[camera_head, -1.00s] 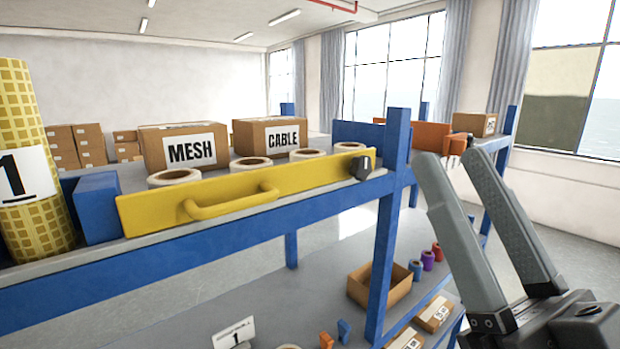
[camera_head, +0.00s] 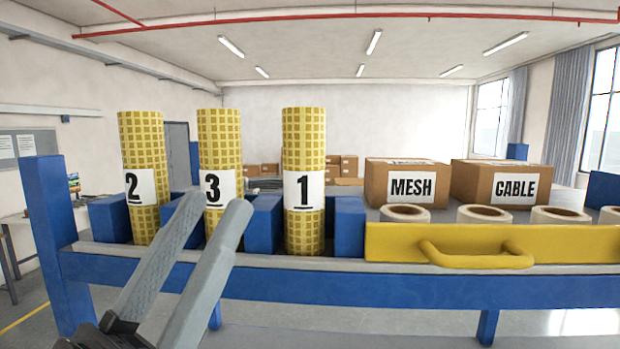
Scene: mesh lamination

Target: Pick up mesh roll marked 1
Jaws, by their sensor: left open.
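The mesh roll marked 1 (camera_head: 304,145) stands upright, yellow with a grid pattern and a white label, on the shelf between two blue blocks. Rolls marked 3 (camera_head: 219,140) and 2 (camera_head: 142,140) stand upright to its left. My left gripper (camera_head: 218,205) reaches up from the lower left, open, with nothing seen between its fingers. Its fingertips are left of roll 1 in the picture and overlap the lower part of roll 3; I cannot tell whether they touch it. My right gripper is out of view.
Blue blocks (camera_head: 350,226) flank the rolls. A yellow panel with a handle (camera_head: 477,258) runs along the shelf front at right, with several white tape rolls behind it. MESH (camera_head: 400,172) and CABLE (camera_head: 478,170) boxes stand farther back. A blue post (camera_head: 47,220) rises at left.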

